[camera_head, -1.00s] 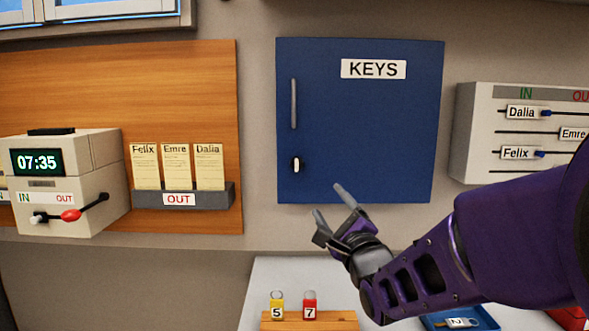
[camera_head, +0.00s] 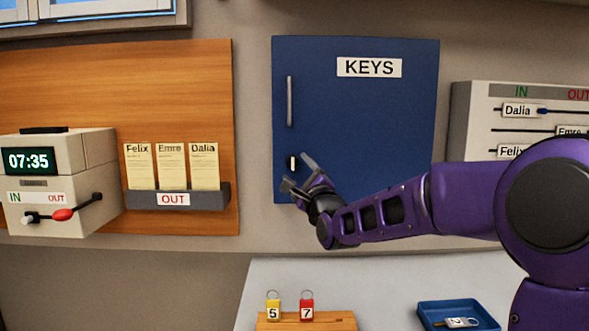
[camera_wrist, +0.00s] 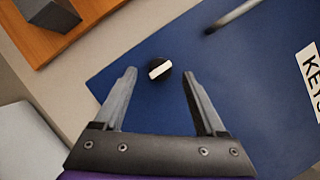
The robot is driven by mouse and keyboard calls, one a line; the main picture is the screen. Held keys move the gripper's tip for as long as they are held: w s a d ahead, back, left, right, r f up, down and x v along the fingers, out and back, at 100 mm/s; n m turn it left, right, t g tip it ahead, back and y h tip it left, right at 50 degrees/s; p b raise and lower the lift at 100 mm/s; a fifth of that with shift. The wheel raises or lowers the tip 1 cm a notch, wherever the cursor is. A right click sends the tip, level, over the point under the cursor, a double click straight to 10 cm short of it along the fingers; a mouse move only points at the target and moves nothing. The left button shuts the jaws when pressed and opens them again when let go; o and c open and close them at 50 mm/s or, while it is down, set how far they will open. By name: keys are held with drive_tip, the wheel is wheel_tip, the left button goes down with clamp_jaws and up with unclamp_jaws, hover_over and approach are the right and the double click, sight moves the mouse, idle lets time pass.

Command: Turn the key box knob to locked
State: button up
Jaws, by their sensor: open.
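The blue key box (camera_head: 365,120), labelled KEYS, hangs on the wall with its door shut. Its knob (camera_head: 293,163) is a small black disc with a white bar, low on the left of the door, below the vertical handle. In the head view the white bar stands about upright. The wrist view shows the knob (camera_wrist: 159,71) just beyond and between the fingertips. My gripper (camera_head: 297,173) is open and empty, just below and in front of the knob; in the wrist view its two fingers (camera_wrist: 160,82) point toward it. Contact with the knob is not visible.
The door handle (camera_head: 290,101) is above the knob. A card rack (camera_head: 178,198) and a time clock (camera_head: 50,185) are at left. An IN/OUT board (camera_head: 462,125) is at right, partly behind my arm. Tagged keys stand in a wooden block (camera_head: 305,321) below; a blue tray (camera_head: 458,316) lies beside it.

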sight(292, 161)
drive_tip(key=shift+x, duration=1.35)
clamp_jaws()
